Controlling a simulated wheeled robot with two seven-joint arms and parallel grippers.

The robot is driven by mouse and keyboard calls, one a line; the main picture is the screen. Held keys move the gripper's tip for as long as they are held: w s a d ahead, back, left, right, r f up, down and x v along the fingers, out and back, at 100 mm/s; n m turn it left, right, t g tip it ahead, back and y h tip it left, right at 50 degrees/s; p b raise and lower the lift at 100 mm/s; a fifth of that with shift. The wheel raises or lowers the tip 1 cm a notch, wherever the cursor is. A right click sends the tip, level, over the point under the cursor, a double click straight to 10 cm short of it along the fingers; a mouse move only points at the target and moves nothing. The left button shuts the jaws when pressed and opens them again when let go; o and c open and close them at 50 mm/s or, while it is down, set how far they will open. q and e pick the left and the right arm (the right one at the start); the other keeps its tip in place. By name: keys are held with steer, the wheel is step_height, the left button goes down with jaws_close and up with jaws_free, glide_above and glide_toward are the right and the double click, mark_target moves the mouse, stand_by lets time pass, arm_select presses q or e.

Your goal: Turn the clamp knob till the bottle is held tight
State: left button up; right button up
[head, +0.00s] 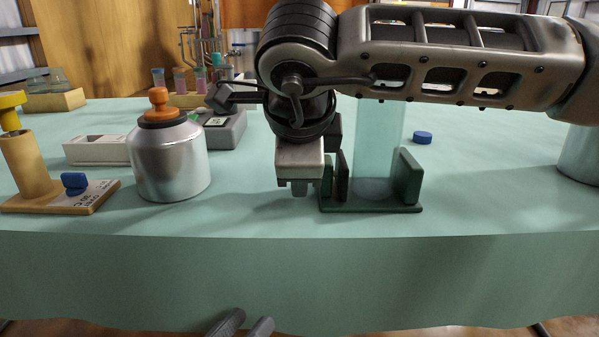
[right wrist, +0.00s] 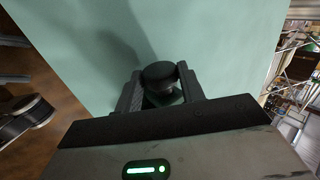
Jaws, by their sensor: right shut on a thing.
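The clamp (head: 372,207) is a dark green stand near the table's front edge, with a left jaw (head: 343,176) and a right jaw (head: 409,177). A clear, greenish bottle (head: 378,140) stands upright between the jaws; my right arm hides its top. A narrow gap seems to show between it and the left jaw. My right gripper (right wrist: 160,84) is shut on the dark round clamp knob (right wrist: 158,72), at the clamp's left side. The knob is hidden in the head view.
A silver canister (head: 168,160) with an orange knob stands left of the clamp, beside a wooden stand (head: 35,165) with a blue knob. A grey box (head: 222,130) and a blue cap (head: 422,137) lie farther back.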

steer(key=o, duration=1)
steer(key=shift+r, duration=0.15)
arm_select(q)
steer(key=shift+s+a+f+g+y+p, duration=0.1)
steer(key=shift+s+f+g+y+p, duration=0.25)
steer(key=shift+p, duration=0.35)
steer(key=shift+s+a+f+g+y+p, duration=0.1)
steer(key=shift+f+g+y+p, duration=0.15)
steer(key=shift+f+p, duration=0.45)
steer(key=shift+s+f+g+y+p, duration=0.2)
steer(key=shift+f+g+p, duration=0.2)
steer(key=shift+p, duration=0.35)
arm_select(e)
steer(key=shift+v, duration=7.9)
